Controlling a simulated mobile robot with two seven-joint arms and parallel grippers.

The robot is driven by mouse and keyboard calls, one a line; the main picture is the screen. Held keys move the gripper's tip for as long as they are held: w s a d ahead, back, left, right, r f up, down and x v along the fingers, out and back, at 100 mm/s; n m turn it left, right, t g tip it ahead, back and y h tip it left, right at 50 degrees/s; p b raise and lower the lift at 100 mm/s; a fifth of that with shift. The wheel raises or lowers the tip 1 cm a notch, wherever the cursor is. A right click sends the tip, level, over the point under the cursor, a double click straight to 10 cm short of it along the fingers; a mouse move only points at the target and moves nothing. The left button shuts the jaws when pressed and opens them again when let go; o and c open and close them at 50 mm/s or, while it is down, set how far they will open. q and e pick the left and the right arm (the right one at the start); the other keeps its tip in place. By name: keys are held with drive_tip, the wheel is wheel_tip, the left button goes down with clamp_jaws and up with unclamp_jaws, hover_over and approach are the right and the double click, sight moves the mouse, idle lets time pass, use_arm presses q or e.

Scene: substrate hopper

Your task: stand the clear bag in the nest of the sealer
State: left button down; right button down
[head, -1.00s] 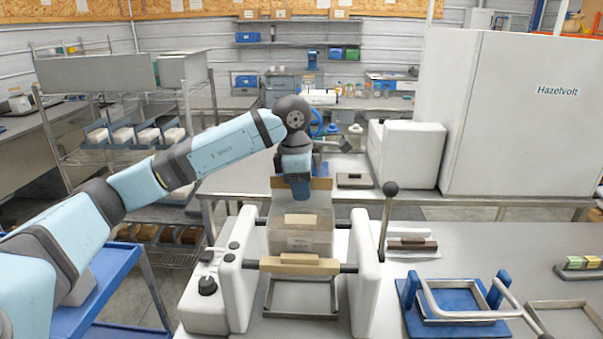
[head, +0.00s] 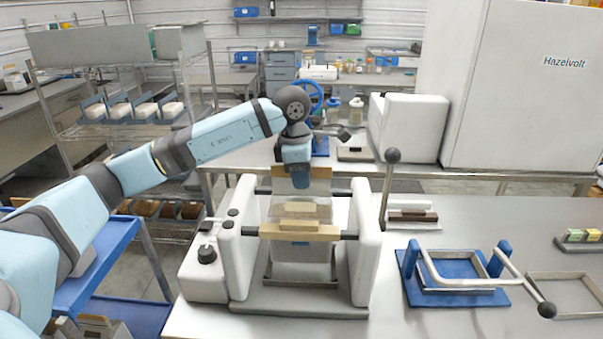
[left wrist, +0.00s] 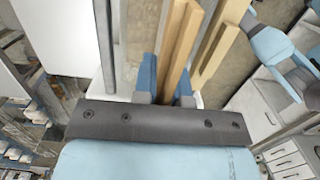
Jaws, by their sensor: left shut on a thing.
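The sealer has two white side posts (head: 363,240), a tan front bar (head: 299,232) and a metal frame as its nest (head: 298,283) low between the posts. My left gripper (head: 299,180) points down from above and behind the bars, shut on the clear bag (head: 318,252). The bag hangs upright between the posts, its lower part showing below the front bar and over the frame. I cannot tell whether its bottom touches the nest. In the left wrist view my blue fingers (left wrist: 146,78) show beside the tan bars (left wrist: 183,55); the grip itself is hidden. My right gripper is out of view.
A lever with a dark knob (head: 393,156) rises at the sealer's right. A blue fixture with a bent handle (head: 455,290) and an empty metal frame (head: 570,290) lie further right. A big white cabinet (head: 520,110) stands behind.

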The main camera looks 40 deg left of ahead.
sight(301, 194)
use_arm(q)
drive_tip(key=shift+f+b, duration=0.8)
drive_tip(key=shift+f, duration=0.55)
drive_tip(key=shift+f+b, duration=0.75)
drive_tip(key=shift+f, duration=0.35)
drive_tip(key=shift+f+b, duration=0.5)
drive_tip(key=shift+f, duration=0.05)
